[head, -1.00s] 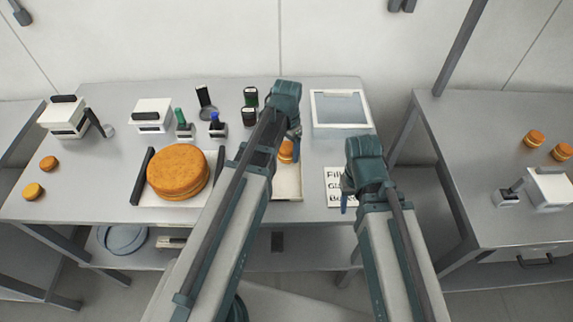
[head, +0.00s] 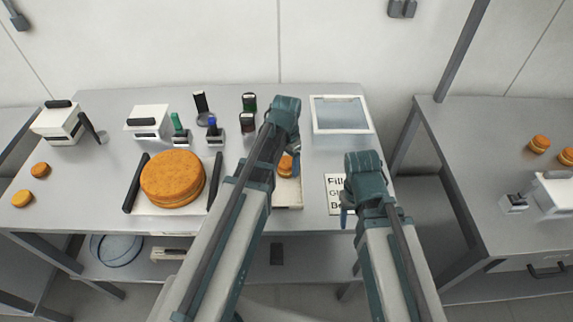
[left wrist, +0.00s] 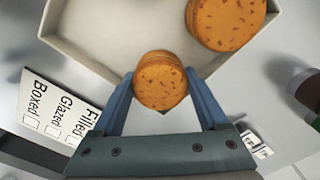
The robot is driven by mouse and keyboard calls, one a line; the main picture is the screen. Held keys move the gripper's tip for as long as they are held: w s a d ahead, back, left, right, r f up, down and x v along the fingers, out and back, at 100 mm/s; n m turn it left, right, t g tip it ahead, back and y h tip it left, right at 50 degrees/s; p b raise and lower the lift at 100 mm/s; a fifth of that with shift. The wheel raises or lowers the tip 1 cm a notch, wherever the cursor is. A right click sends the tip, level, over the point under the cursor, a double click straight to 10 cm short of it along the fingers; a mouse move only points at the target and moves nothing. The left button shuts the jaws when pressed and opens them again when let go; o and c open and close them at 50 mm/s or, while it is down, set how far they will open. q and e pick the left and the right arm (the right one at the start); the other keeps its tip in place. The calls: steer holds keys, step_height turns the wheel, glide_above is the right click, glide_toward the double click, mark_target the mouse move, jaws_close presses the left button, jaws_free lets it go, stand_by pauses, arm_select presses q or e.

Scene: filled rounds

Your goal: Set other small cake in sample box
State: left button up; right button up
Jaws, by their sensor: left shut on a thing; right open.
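My left gripper (left wrist: 160,92) is shut on a small round orange-brown cake (left wrist: 160,80). It holds the cake over the edge of an open cream box (left wrist: 85,50). Another small cake (left wrist: 225,18) sits inside that box, at the upper right in the left wrist view. In the head view the left gripper (head: 294,150) is over the box (head: 288,195), beside a partly covered cake (head: 285,166). My left arm hides much of the box there. My right gripper (head: 346,205) is open and empty, by the printed card.
A large round cake (head: 172,178) lies on a tray with dark handles, left of my left arm. The card (head: 334,181) lies right of the box. A framed glass-topped case (head: 340,115) stands behind. Stampers and bottles (head: 212,130) line the back. Two small cakes (head: 30,185) lie far left.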

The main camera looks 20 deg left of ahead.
mark_target(286, 162)
arm_select(q)
steer(key=o, duration=0.8)
steer(key=shift+c, duration=0.2)
steer(key=shift+r, duration=0.1)
arm_select(e)
steer(key=shift+r, duration=0.1)
arm_select(q)
step_height(286, 162, up, 12)
steer(key=p, duration=1.2)
steer(key=shift+p, duration=0.3)
arm_select(e)
step_height(286, 162, up, 12)
arm_select(q)
steer(key=s+d+n+y, duration=0.1)
steer(key=s+d+n, duration=0.1)
steer(key=s+d, duration=0.8)
steer(key=s, duration=0.4)
steer(key=shift+s+d, duration=0.15)
steer(key=shift+d, duration=0.1)
step_height(286, 162, down, 7)
steer(key=b, duration=0.7)
steer(key=shift+r, duration=0.15)
arm_select(e)
step_height(286, 162, down, 7)
steer(key=shift+r, duration=0.1)
arm_select(q)
steer(key=shift+r, duration=0.2)
arm_select(e)
steer(key=shift+r, duration=0.15)
